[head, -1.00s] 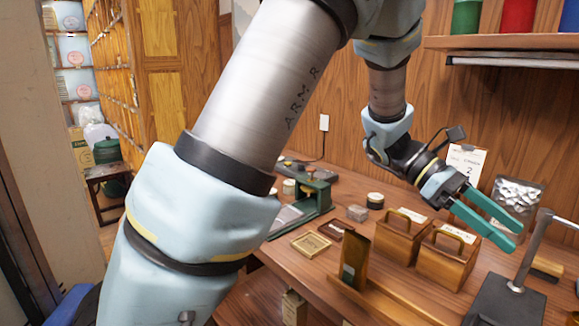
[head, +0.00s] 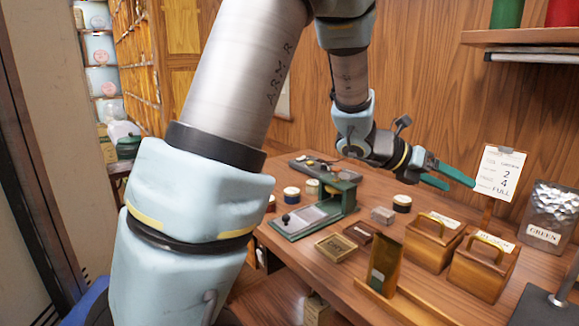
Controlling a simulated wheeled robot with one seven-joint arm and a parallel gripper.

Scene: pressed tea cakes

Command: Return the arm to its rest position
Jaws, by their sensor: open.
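My gripper (head: 452,179) is in the head view at the right of centre, with two green fingers spread apart and nothing between them. It is held in the air above the workbench, behind and above the two wooden boxes with handles, pointing right toward the wall. My arm runs from the lower left up past the top edge and back down to the gripper. The upper elbow is cut off by the top of the picture.
A shelf (head: 520,39) juts out upper right.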

